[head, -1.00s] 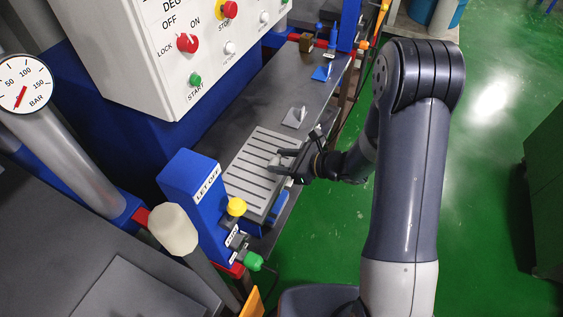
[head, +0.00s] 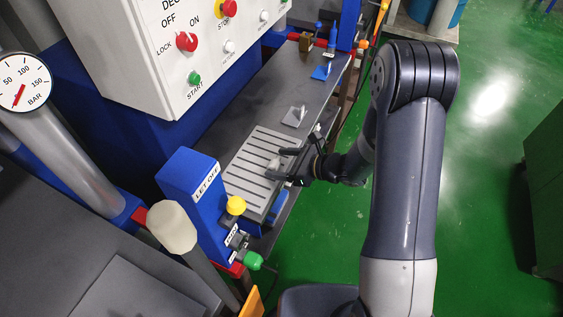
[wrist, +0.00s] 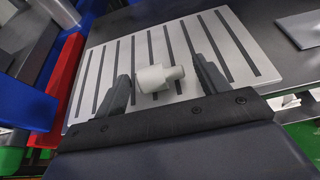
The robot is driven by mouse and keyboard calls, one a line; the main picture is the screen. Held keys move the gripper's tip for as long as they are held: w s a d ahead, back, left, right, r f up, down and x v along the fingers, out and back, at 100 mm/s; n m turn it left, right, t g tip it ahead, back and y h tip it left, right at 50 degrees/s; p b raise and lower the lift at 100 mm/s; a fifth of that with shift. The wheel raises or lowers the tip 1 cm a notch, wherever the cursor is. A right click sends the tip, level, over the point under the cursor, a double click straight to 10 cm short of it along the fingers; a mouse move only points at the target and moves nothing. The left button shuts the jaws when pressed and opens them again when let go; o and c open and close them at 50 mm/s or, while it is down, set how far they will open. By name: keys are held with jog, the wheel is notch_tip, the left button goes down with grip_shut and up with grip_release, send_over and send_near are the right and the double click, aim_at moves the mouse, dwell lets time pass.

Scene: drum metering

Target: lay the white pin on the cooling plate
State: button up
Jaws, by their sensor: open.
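The white pin (wrist: 152,78) lies on its side on the cooling plate (wrist: 117,60), a pale slab with dark slots. In the wrist view the pin lies between the two fingers of my gripper (wrist: 160,84), with a gap on either side. My gripper is open. In the head view my gripper (head: 283,165) is over the right edge of the cooling plate (head: 250,163), and the pin (head: 273,164) shows small and pale by the fingers.
A blue post marked LET OFF (head: 190,185) stands beside the plate's near end, with a yellow knob (head: 236,205) and green knob (head: 252,261). A grey plate with an upright tab (head: 295,117) and a blue one (head: 321,72) lie farther along the dark bench.

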jog(key=shift+r+p, duration=0.25)
jog(key=shift+p, duration=0.05)
jog(key=b+v, duration=0.1)
jog(key=v, duration=1.1)
jog(key=shift+f, duration=0.1)
dwell(0.8)
